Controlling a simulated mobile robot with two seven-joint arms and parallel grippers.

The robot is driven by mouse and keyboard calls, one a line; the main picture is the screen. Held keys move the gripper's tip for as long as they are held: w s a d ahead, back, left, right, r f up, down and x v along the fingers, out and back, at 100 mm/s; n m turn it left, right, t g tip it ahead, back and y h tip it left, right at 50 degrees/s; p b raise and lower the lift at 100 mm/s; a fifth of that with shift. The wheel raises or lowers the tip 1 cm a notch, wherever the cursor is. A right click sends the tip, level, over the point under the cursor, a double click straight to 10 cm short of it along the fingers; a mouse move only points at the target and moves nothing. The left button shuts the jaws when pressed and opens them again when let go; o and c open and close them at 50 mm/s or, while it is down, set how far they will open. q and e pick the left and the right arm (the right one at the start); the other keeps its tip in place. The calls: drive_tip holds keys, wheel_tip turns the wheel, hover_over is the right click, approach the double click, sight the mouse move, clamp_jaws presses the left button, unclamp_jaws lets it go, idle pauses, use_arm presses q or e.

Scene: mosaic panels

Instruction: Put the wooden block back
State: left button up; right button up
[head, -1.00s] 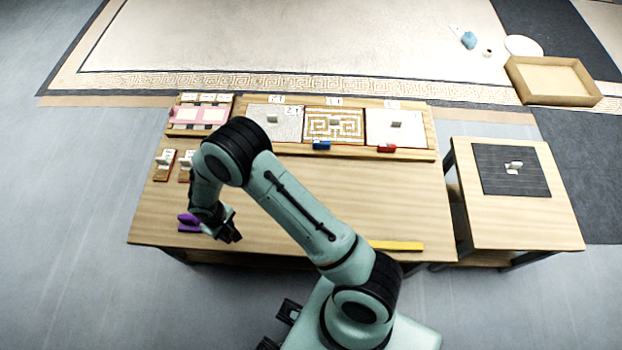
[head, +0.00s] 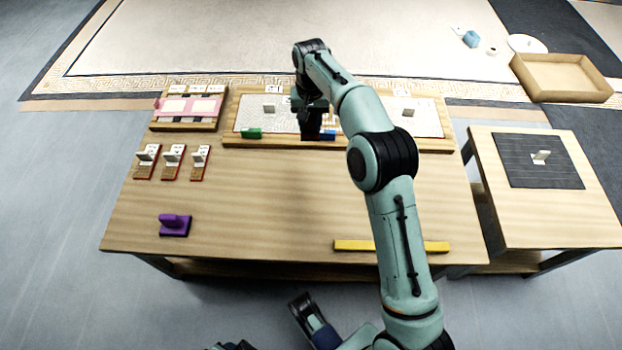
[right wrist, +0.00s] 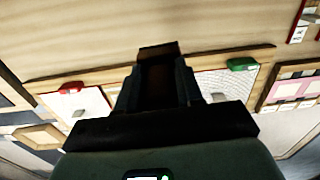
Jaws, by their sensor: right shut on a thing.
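My right gripper (head: 311,130) points down at the front edge of the long panel board (head: 240,143), over the middle panel. In the right wrist view its dark fingers (right wrist: 158,75) are shut on a brown wooden block (right wrist: 158,52), of which only a narrow part shows between them. The arm and gripper hide most of the middle panel. A blue handle (head: 328,134) is right beside the gripper; I cannot tell whether they touch. My left gripper is not clearly seen.
A green handle (head: 252,133) is on the board's left part. Several small tiles (head: 172,163), a purple handled block (head: 174,225) and a yellow bar (head: 354,245) lie on the table. A side table (head: 590,215) holds a dark mat (head: 510,170). The middle of the table is clear.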

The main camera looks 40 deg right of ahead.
drive_tip(key=shift+d+r, duration=0.3)
drive_tip(key=shift+r, duration=0.05)
drive_tip(key=shift+s+r, duration=0.2)
drive_tip(key=shift+r, duration=0.05)
drive_tip(key=shift+s, duration=0.2)
use_arm(q)
wheel_tip(320, 180, down, 7)
drive_tip(key=a+b, duration=0.2)
drive_tip(key=b, duration=0.2)
drive_tip(key=shift+w+a+n+y+b, duration=0.3)
drive_tip(key=shift+w+a+y+b, duration=0.05)
drive_tip(key=shift+w+a+y, duration=0.1)
use_arm(e)
drive_tip(key=shift+a+f, duration=0.1)
drive_tip(key=shift+f, duration=9.9)
